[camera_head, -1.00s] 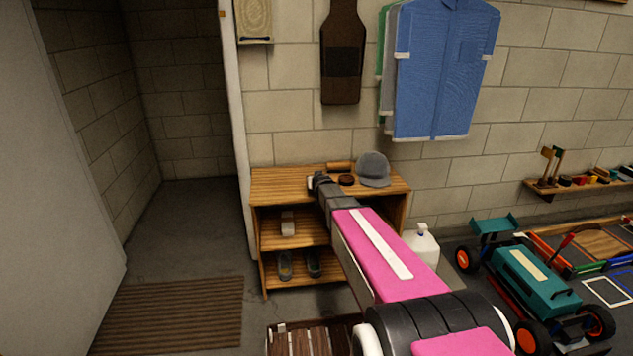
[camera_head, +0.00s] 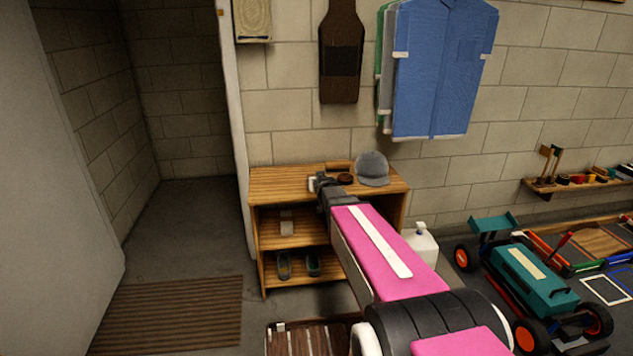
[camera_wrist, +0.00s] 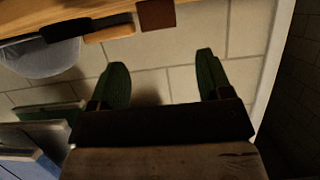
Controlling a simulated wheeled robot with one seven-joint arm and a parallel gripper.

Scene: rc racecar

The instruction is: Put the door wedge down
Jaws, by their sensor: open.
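My gripper (camera_wrist: 162,80) is at the wooden shelf unit (camera_head: 292,186) in the head view, at the end of my pink and grey arm. In the wrist view its two green fingers stand wide apart with nothing between them but the block wall behind. A small brown block (camera_wrist: 156,14) lies at the edge of the shelf top, beyond the fingertips and apart from them. It may be the door wedge; its shape is not clear enough to be sure. In the head view I cannot make it out near my gripper.
A white jug (camera_head: 422,245) and teal racecar (camera_head: 525,273) stand right. The shelf top's left part is clear.

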